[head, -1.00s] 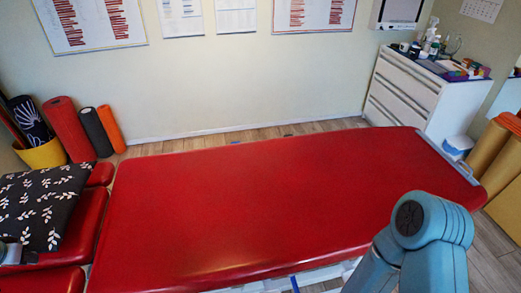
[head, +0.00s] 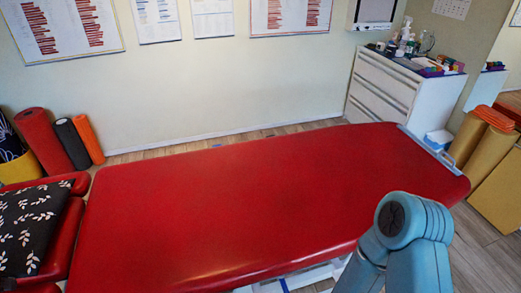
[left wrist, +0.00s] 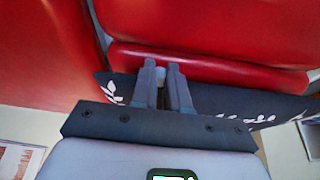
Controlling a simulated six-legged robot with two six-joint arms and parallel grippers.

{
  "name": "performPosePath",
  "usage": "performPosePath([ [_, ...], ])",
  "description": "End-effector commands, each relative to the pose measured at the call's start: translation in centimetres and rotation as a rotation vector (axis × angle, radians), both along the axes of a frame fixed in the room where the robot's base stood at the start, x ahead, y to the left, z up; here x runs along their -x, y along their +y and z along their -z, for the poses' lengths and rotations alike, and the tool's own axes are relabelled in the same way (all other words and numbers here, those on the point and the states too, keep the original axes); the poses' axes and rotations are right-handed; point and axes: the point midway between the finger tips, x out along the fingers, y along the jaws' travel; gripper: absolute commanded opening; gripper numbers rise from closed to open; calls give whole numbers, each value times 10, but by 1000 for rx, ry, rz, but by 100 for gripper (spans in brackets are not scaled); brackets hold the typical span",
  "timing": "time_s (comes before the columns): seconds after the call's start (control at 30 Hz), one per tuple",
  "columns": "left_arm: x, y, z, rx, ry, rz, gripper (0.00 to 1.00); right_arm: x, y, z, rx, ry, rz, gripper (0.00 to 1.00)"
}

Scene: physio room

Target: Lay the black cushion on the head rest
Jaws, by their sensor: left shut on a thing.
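The black cushion (head: 30,230) with white leaf sprigs is at the left edge of the head view, over the red head rest (head: 64,245). It looks flat and low over the pads; whether its whole underside touches cannot be told. Its left part is cut off. My left gripper (head: 8,285) barely shows in the bottom left corner. In the left wrist view, its fingers (left wrist: 165,78) are shut on the cushion's edge (left wrist: 215,100), close to the red padding (left wrist: 205,65). My right gripper is out of view.
The long red couch (head: 240,195) is bare and adjoins the head rest. Foam rolls (head: 70,142) stand by the wall behind it. A white drawer cabinet (head: 395,100) with bottles stands at the far right. My blue arm link (head: 410,225) shows at the lower right.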

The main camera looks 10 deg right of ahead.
Motion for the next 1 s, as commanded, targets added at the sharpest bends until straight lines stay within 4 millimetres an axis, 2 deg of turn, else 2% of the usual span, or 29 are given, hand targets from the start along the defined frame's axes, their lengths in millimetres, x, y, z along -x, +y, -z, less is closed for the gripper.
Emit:
performPosePath([
  [0.1,-1,1,-2,-4,-4,-1,0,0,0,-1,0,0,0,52],
  [0.13,-1,1,-2,-4,-4,-1,21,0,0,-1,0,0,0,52],
  [0.2,-1,1,-2,-4,-4,0,43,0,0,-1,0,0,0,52],
  [0.47,0,-1,0,2,2,1,44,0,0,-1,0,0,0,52],
  [0.6,3,0,-8,0,0,0,44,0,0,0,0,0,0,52],
  [0.77,15,0,-38,-4,-3,-2,44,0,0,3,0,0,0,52],
  [1.0,40,-3,-98,-5,-5,-2,44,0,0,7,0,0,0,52],
])
